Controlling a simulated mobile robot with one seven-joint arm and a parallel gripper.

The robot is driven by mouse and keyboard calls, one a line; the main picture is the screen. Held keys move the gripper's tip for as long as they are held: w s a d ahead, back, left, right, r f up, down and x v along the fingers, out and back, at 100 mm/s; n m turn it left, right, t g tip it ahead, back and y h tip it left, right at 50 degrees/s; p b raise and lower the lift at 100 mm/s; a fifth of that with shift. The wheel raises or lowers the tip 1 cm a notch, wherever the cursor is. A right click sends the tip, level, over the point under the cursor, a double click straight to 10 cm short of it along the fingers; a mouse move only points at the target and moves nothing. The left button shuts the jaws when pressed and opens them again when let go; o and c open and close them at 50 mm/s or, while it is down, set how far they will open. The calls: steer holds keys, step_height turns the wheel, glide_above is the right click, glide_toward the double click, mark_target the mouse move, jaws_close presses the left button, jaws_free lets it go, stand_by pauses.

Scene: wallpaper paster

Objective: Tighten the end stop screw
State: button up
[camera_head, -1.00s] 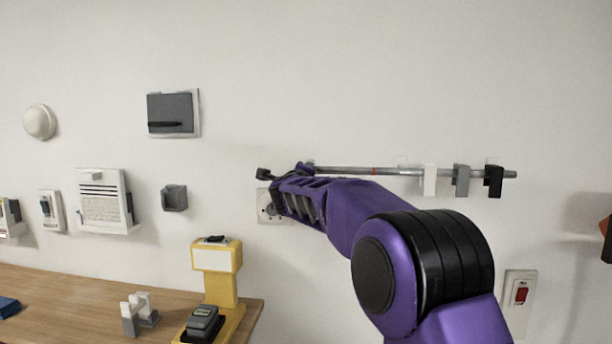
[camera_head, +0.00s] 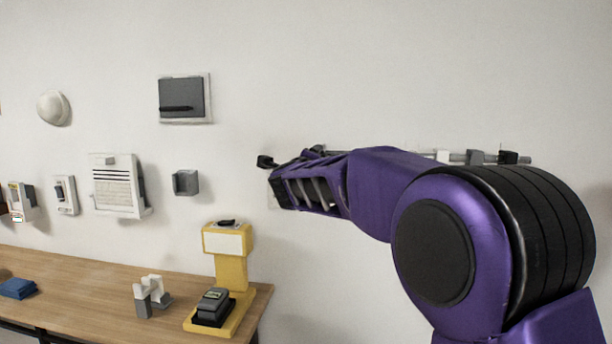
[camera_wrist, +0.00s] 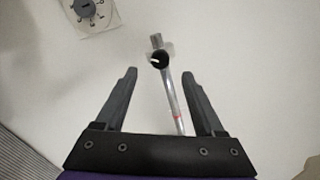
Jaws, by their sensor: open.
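In the wrist view, a metal rod (camera_wrist: 172,95) with a red band runs along the white wall. A round black knob with a white mark, apparently the end stop screw (camera_wrist: 159,59), sits near its far end. My gripper (camera_wrist: 160,74) is open, its two dark fingers on either side of the rod. The knob lies between and slightly beyond the fingertips in the picture; no contact shows, and the depth gap is unclear. In the head view, my purple arm hides most of the rod (camera_head: 457,157), and the fingers cannot be made out.
White (camera_head: 443,155), grey (camera_head: 475,157) and black (camera_head: 508,157) blocks sit on the rod's right part. A round-faced wall plate (camera_wrist: 88,10) is near the fingers. A wooden table (camera_head: 85,290) with a yellow stand (camera_head: 231,268) is lower left.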

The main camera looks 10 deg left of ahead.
steer(key=s, duration=1)
steer(key=shift+s+a+b, duration=0.2)
steer(key=shift+s+b, duration=0.1)
steer(key=shift+s, duration=0.1)
